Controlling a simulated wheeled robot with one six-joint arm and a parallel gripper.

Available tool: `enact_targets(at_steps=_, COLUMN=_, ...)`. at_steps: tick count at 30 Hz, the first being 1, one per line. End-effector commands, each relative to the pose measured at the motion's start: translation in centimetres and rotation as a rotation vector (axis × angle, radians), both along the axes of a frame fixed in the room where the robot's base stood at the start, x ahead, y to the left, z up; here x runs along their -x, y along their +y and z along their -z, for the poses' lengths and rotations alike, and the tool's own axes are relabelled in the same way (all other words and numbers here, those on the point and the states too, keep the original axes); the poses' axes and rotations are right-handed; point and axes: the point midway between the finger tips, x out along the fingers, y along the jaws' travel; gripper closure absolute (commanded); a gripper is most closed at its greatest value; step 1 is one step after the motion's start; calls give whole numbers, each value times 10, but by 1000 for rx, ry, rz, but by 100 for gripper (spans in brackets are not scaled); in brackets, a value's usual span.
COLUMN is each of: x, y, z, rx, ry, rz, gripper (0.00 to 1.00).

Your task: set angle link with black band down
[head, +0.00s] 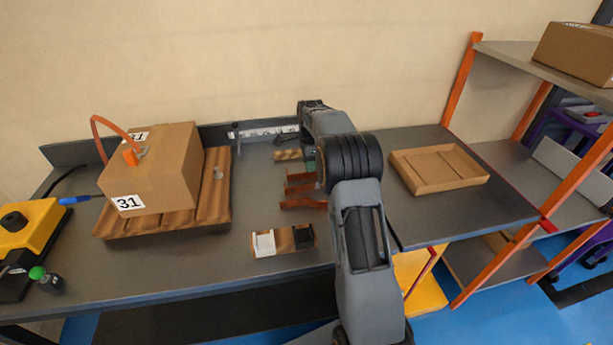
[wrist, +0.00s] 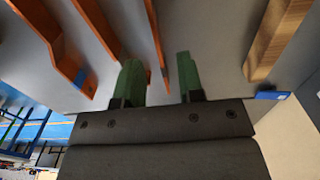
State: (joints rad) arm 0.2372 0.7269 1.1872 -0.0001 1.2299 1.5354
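Several copper-orange links stand on the grey bench; in the head view one bent link (head: 303,203) is in front and another (head: 299,177) is behind it. In the wrist view a bent link with a blue band (wrist: 52,40) is at the left, a second link (wrist: 97,28) is beside it, and a thin edge-on link (wrist: 157,40) lies between my fingers in the picture. My gripper (wrist: 159,80) has green fingers, spread apart, with gaps on both sides of that link. In the head view my arm mostly hides the gripper. I cannot make out a black band on any link.
A wooden block (wrist: 278,38) is right of my fingers. A wooden holder with white and black parts (head: 283,240) lies near the front edge. A shallow carton tray (head: 438,169) is at right.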

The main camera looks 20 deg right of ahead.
Motion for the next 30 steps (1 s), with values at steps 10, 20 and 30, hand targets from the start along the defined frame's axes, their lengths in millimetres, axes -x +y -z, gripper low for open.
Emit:
enact_targets(at_steps=10, x=2, y=0, z=43, rx=0, ry=2, rz=0, gripper=65)
enact_targets(at_steps=20, x=2, y=0, z=46, rx=0, ry=0, rz=0, gripper=66)
enact_targets(at_steps=30, x=2, y=0, z=46, rx=0, ry=0, rz=0, gripper=98)
